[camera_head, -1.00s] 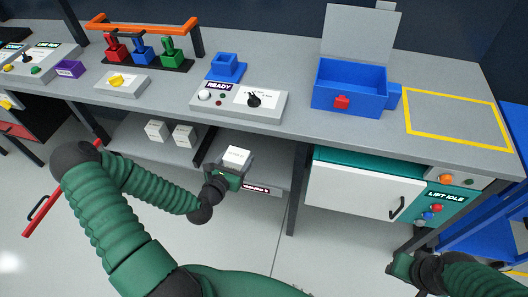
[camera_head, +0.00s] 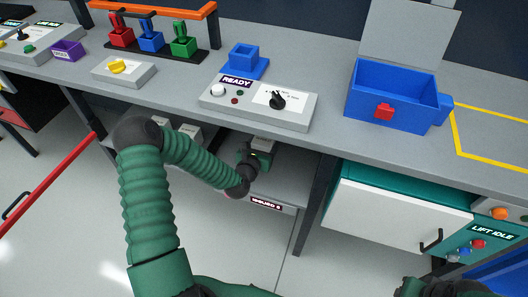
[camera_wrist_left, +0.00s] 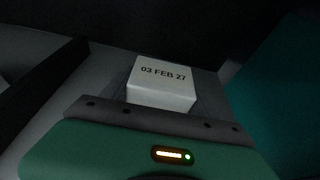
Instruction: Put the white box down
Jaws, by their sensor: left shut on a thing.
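The white box (camera_head: 263,145) shows only in part in the head view, beyond my left gripper (camera_head: 259,157) and under the bench's front edge. In the left wrist view the white box (camera_wrist_left: 161,82) reads "03 FEB 27" and sits level at the jaws. My left gripper is shut on it, over the labelled lower shelf (camera_head: 285,184). I cannot tell whether the box touches the shelf. My right gripper (camera_head: 412,287) is only partly in view at the bottom edge, and its jaws cannot be made out.
More white boxes (camera_head: 189,132) stand on the shelf to the left, partly behind my left arm. The bench top (camera_head: 335,120) overhangs the shelf. A bench leg (camera_head: 308,205) and a white-doored teal cabinet (camera_head: 395,205) stand to the right.

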